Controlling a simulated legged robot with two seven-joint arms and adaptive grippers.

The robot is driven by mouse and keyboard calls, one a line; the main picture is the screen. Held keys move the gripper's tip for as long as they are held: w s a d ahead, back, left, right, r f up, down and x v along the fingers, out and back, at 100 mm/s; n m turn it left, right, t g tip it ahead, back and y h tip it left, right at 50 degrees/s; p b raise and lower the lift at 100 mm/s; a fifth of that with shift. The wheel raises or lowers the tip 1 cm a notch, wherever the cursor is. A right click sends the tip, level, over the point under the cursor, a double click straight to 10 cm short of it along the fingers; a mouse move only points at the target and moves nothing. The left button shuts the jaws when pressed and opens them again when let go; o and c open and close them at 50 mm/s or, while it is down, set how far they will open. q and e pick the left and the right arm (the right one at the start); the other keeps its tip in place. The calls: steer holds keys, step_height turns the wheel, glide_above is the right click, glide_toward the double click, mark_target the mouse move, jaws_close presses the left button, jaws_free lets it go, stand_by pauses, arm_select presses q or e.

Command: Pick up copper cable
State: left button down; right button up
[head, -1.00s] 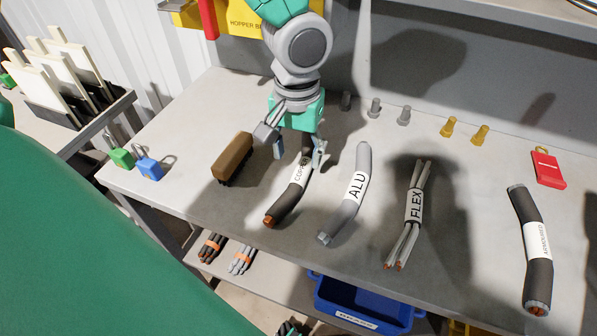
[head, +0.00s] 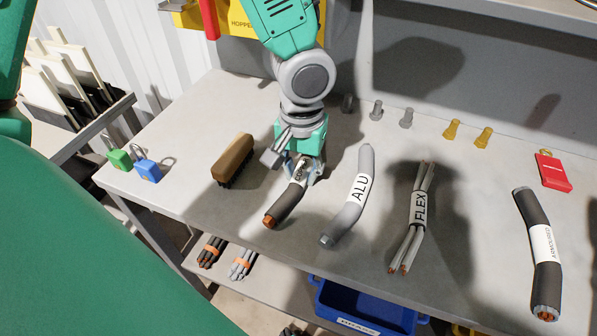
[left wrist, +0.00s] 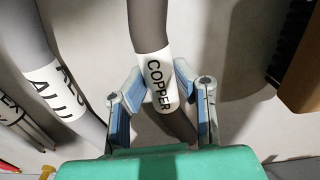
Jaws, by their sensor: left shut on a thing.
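The copper cable (head: 284,207) is a short dark piece with a copper-coloured end and a white label. It lies on the grey workbench, its far part hidden under my left gripper (head: 301,174). In the left wrist view, the white label reading COPPER (left wrist: 157,82) sits between the blue-lined fingers of my left gripper (left wrist: 160,95). The fingers are shut on the cable around its label. In the head view, the cable still appears to rest on the bench. My right gripper is not in view.
The ALU cable (head: 346,218) lies close to the right, then the FLEX cable (head: 408,239) and the armoured cable (head: 543,275). A brown brush (head: 233,158) lies close to the left. Padlocks (head: 148,171) stand near the left edge. A blue bin (head: 365,305) is below the bench.

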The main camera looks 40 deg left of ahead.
mark_target(304, 171)
arm_select(q)
steer(key=shift+d+r, duration=0.15)
step_height(304, 171, up, 10)
steer(key=p, duration=0.3)
steer(key=shift+f, duration=0.2)
steer(key=shift+d, duration=0.1)
